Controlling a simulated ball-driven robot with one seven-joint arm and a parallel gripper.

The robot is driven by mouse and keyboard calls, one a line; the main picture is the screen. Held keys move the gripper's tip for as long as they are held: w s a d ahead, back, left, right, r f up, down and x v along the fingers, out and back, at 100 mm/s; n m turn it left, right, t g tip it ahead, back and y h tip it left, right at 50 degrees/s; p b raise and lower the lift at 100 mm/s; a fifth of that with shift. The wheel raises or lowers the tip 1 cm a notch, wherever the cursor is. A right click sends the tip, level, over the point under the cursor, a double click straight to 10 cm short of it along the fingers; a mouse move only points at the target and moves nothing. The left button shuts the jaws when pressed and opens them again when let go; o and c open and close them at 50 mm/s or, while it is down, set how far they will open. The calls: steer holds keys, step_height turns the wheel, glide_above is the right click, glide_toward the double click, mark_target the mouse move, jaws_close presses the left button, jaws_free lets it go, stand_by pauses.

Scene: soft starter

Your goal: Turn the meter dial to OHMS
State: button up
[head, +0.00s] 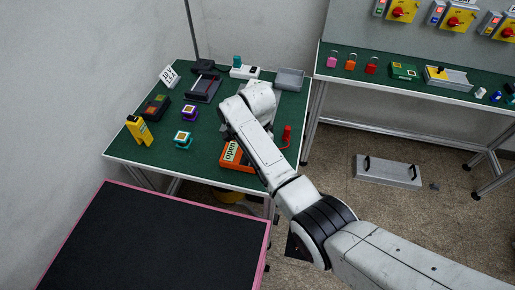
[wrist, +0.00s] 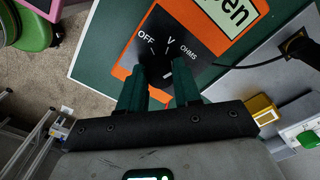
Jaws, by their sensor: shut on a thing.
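The orange meter (head: 228,163) lies near the front edge of the green-topped table, partly behind my arm in the head view. In the wrist view the meter (wrist: 130,57) shows a black dial face (wrist: 172,38) marked OFF, V and OHMS, and a display (wrist: 225,12) whose visible letters read "pen". My gripper (wrist: 162,78) has its two dark green fingers down at the dial, shut on the dial knob. The fingers hide most of the knob, and I cannot tell which mark it points to. My arm hides the gripper in the head view.
A red probe (head: 286,135) stands right of my arm. A yellow handheld device (head: 138,130), small blocks (head: 183,139) and a black box (head: 155,107) are left on the table. A second bench (head: 400,88) stands at the right. A black pink-edged surface (head: 150,240) is in front.

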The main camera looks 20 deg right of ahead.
steer(key=shift+m, duration=0.4)
steer(key=o, duration=1.1)
steer(key=shift+c, duration=0.2)
steer(key=shift+r, duration=0.15)
step_height(320, 180, up, 11)
steer(key=b, duration=0.1)
steer(key=shift+f, duration=0.2)
